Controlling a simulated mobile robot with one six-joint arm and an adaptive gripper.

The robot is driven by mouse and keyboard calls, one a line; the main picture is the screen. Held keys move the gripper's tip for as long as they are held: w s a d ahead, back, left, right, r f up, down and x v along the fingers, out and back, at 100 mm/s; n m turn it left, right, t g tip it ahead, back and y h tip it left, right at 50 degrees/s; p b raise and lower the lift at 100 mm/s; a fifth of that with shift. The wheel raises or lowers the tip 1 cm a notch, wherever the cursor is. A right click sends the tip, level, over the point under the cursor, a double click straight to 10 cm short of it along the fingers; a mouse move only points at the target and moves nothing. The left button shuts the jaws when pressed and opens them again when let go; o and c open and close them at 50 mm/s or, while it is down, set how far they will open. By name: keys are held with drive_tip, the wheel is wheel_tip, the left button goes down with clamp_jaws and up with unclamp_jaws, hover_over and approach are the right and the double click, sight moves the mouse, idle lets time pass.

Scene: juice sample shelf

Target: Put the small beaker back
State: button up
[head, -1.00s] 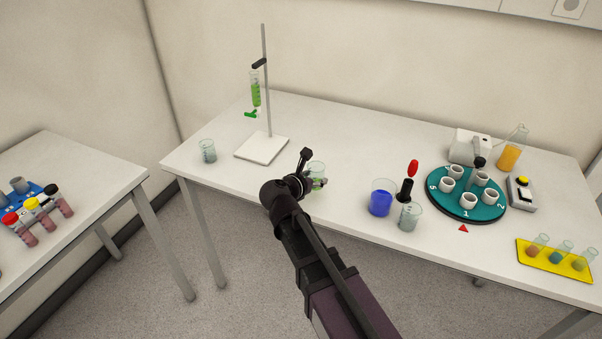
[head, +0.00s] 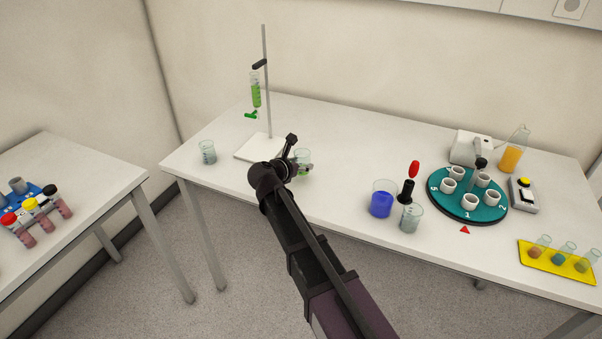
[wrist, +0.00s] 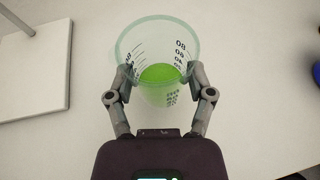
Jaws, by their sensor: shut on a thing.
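The small beaker (wrist: 158,50) is clear with dark graduation marks and holds a little green liquid. In the wrist view it sits between the two fingers of my gripper (wrist: 160,85), which is shut on it. In the head view my gripper (head: 297,165) is over the table, just right of the stand base, and the beaker (head: 304,156) shows partly behind it. I cannot tell whether the beaker touches the table.
A burette stand (head: 267,100) with a white base (head: 245,149) is close on the left, with another beaker (head: 208,152) beyond it. A blue-filled beaker (head: 381,200), a clear beaker (head: 411,217) and a teal carousel (head: 452,204) stand to the right. Bare table lies between.

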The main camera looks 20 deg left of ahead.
sight(301, 173)
drive_tip(key=shift+f+b, duration=1.7)
drive_tip(key=shift+f, duration=0.05)
drive_tip(key=shift+f, duration=0.15)
drive_tip(key=o, duration=1.1)
drive_tip(key=shift+o, duration=0.2)
drive_tip(key=shift+r, duration=0.25)
drive_tip(key=p+v, duration=0.4)
drive_tip(key=v, duration=0.6)
drive_tip(key=shift+s+r, duration=0.15)
drive_tip(key=shift+r, duration=0.05)
drive_tip(key=shift+p+v, duration=0.35)
drive_tip(key=shift+v, duration=0.45)
drive_tip(key=shift+a+f, duration=0.1)
